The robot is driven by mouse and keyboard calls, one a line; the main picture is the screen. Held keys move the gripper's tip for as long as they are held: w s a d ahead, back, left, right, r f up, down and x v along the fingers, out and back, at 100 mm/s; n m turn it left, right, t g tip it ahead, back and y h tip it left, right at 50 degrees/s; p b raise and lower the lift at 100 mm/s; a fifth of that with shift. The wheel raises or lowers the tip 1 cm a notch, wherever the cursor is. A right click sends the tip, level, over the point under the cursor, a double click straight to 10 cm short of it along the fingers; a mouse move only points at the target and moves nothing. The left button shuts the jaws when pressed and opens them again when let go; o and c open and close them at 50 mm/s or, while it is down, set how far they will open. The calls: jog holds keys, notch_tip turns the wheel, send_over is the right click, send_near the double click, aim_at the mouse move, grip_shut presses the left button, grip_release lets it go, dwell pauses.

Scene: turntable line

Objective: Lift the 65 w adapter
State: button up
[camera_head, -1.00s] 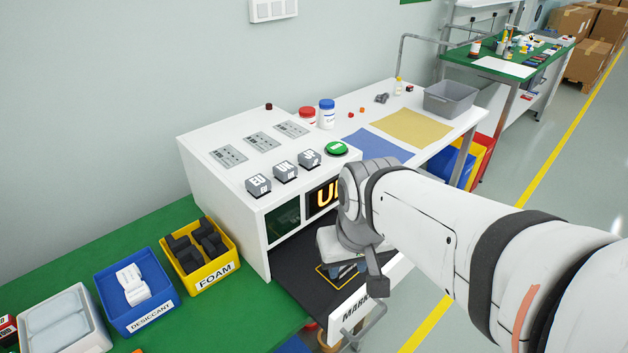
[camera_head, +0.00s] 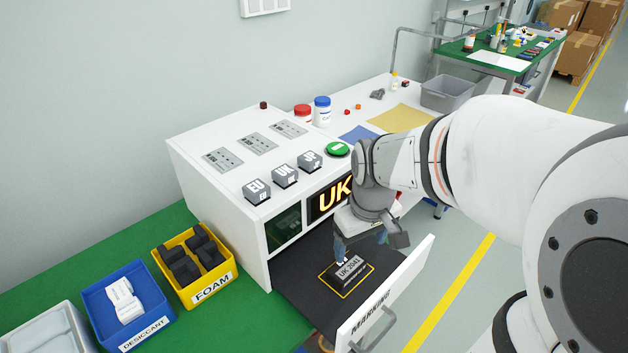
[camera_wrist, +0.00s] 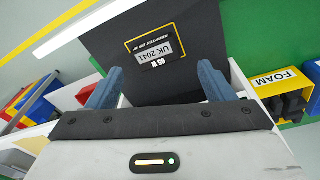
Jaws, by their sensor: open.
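The 65 W adapter (camera_head: 350,271) is a small dark block with a pale label reading "UK 2041". It lies inside a yellow outline on the black drawer floor (camera_head: 305,272) of the marking station. In the wrist view the adapter (camera_wrist: 155,47) shows its label and pale pins, lying beyond the fingertips. My gripper (camera_head: 362,246) is above and just behind the adapter in the head view, fingers pointing down. In the wrist view my gripper (camera_wrist: 158,84) has its two blue fingers spread wide, with nothing between them.
The drawer front marked "MARKING" (camera_head: 385,300) stands upright close to my gripper. The white station (camera_head: 215,175) carries EU, UK and JP blocks, a green button (camera_head: 338,149) and a lit "UK" display (camera_head: 333,197). Foam (camera_head: 196,266) and desiccant (camera_head: 128,305) bins stand left.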

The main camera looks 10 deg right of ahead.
aim_at(347, 266)
jog(key=o, duration=0.5)
jog(key=w+f+n, duration=0.1)
jog(key=w+f, duration=0.1)
jog(key=w+f+n, duration=0.1)
jog(key=w+f, duration=0.1)
jog(key=f, duration=0.1)
jog(key=w+f+n+g+b, duration=0.1)
jog(key=w+f, duration=0.1)
jog(key=f, duration=0.1)
jog(key=shift+w+a+n, duration=0.15)
jog(key=shift+w+n, duration=0.1)
jog(key=shift+n, duration=0.05)
jog(key=shift+w+f, duration=0.1)
jog(key=shift+f, duration=3.9)
